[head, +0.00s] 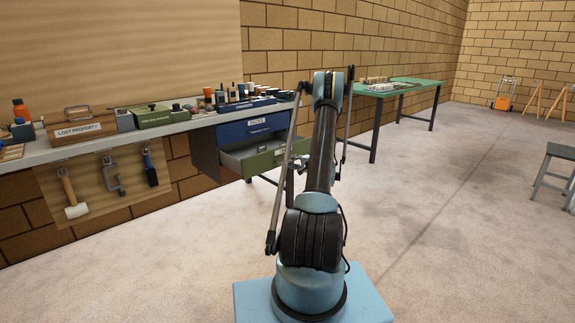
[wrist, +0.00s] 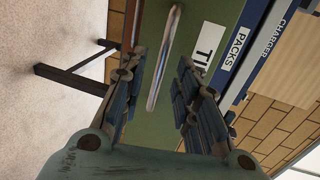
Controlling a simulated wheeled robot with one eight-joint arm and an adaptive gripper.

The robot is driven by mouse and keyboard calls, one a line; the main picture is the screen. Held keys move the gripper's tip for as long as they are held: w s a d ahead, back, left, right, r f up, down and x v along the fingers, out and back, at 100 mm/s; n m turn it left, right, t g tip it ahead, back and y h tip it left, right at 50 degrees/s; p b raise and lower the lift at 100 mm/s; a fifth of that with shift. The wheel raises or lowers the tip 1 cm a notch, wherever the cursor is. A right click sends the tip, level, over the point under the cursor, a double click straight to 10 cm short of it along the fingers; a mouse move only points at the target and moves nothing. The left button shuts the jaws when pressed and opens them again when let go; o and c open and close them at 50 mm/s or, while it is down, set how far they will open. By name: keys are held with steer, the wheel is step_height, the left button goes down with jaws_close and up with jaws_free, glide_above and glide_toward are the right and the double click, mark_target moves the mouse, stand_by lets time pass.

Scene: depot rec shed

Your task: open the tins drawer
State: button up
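The tins drawer is the green lower drawer (head: 262,162) under the bench. It stands partly pulled out in the head view, with its grey inside showing behind the front. In the wrist view its green front (wrist: 213,22) carries a white label reading "TI", the rest of it hidden by a finger. Its long metal bar handle (wrist: 163,60) lies between the two fingers of my gripper (wrist: 161,66). The fingers are spread, with a gap on each side of the handle. In the head view my arm hides most of the gripper.
A shut blue drawer (head: 254,127) sits directly above. The bench top (head: 205,121) holds a lost property box (head: 82,128), a green case (head: 158,116) and several bottles. A green table (head: 420,86) stands farther right.

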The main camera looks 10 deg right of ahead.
steer(key=v, duration=0.7)
steer(key=shift+s+r, duration=0.1)
steer(key=shift+s, duration=0.05)
